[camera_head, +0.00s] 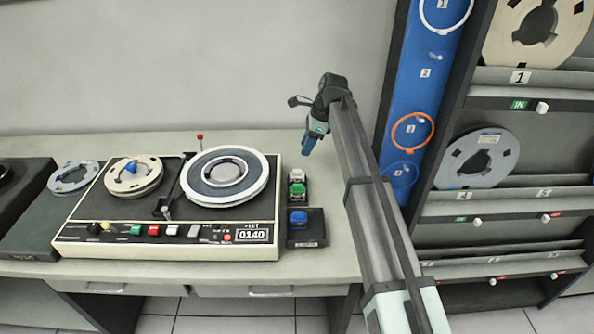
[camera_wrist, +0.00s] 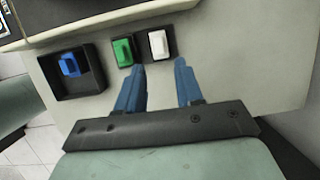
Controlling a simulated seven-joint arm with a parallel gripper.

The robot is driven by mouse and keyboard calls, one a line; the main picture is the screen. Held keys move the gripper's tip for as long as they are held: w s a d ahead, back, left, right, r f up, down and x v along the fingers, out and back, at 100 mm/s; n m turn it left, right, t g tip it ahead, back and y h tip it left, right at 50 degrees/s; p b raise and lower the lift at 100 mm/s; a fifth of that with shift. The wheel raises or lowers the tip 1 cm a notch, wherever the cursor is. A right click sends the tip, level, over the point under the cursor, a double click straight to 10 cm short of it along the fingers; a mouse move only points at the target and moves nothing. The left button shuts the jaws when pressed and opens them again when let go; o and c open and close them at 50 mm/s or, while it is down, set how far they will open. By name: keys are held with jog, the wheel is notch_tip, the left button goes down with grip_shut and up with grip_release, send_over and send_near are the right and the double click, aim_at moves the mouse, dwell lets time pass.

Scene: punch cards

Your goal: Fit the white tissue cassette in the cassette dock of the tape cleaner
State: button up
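The white cassette (camera_wrist: 158,44) stands on the desk in a dark holder beside the green cassette (camera_wrist: 122,51). It also shows in the head view (camera_head: 296,174), behind the green one. A black box (camera_head: 306,241), which looks like the tape cleaner with its dock, stands in front of them; a blue cassette (camera_wrist: 70,64) sits in its recess. My gripper (camera_wrist: 160,68) is open and empty, its blue fingers apart. In the wrist view, the white cassette appears just beyond the gap between the fingertips. In the head view my gripper (camera_head: 310,145) hangs above the desk, behind the cassettes.
A large tape deck (camera_head: 170,243) with reels and a thin red-topped lever (camera_head: 200,138) stands left of the cassettes. A dark shelf rack with reels (camera_head: 478,158) and a blue panel (camera_head: 421,85) with rings stand at the right. The desk right of the cassettes is bare.

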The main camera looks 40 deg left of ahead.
aim_at(298, 170)
jog(key=shift+d+x, duration=0.15)
jog(key=shift+x, duration=2.25)
jog(key=shift+d+x, duration=0.2)
jog(key=shift+x, duration=2.2)
jog(key=shift+w+f, duration=0.15)
jog(key=shift+c, duration=0.4)
jog(key=c, duration=0.4)
jog(key=shift+c, duration=0.3)
jog(key=shift+r, duration=3.05)
